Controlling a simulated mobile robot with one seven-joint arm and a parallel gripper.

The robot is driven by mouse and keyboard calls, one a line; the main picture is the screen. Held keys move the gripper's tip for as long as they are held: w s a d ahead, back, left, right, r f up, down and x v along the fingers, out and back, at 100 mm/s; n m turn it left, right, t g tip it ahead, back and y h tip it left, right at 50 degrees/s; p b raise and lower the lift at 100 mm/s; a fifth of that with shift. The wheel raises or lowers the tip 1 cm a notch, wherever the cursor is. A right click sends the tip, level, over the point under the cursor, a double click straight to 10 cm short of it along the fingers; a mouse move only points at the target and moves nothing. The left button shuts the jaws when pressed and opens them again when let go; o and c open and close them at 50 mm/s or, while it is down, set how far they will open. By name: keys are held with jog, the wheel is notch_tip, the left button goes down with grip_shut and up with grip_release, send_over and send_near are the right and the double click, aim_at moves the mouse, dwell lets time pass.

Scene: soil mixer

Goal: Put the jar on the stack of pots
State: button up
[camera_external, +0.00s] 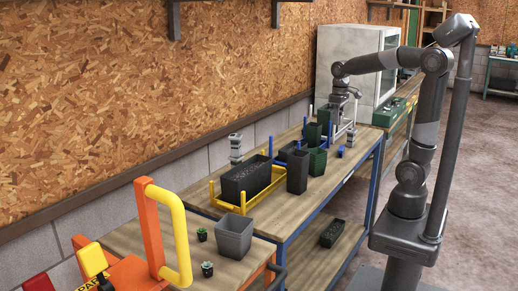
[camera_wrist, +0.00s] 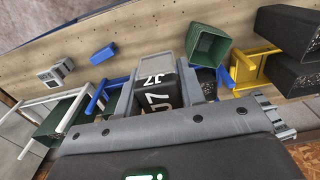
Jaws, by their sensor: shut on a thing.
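My gripper (camera_external: 341,104) is over the far part of the bench, near the white cabinet. In the wrist view it is shut on a grey and dark object with pale digits (camera_wrist: 155,92), which I take to be the jar. The jar cannot be made out clearly in the external view. Dark green pots (camera_external: 325,119) stand close to the gripper by a blue rack; which of them form the stack is unclear. An open green square pot (camera_wrist: 208,47) shows just beyond the held object in the wrist view.
A black planter (camera_external: 246,180) sits in a yellow rack, with a tall black pot (camera_external: 297,172) beside it. Blue-handled racks (camera_wrist: 92,103) lie close around my gripper. A small blue block (camera_external: 340,152) is at the bench edge. A grey pot (camera_external: 235,236) stands on the nearer table.

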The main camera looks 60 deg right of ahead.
send_over(317, 151)
notch_tip(317, 151, down, 6)
jog(key=shift+f, duration=2.15)
jog(key=shift+f, duration=0.1)
jog(key=o, duration=1)
notch_tip(317, 151, up, 12)
jog(key=s+f+t, duration=0.2)
jog(key=s+t, duration=0.3)
jog(key=s, duration=1.2)
jog(key=shift+d+f+t, duration=0.15)
jog(key=shift+d+t, duration=0.05)
jog(key=shift+t, duration=0.1)
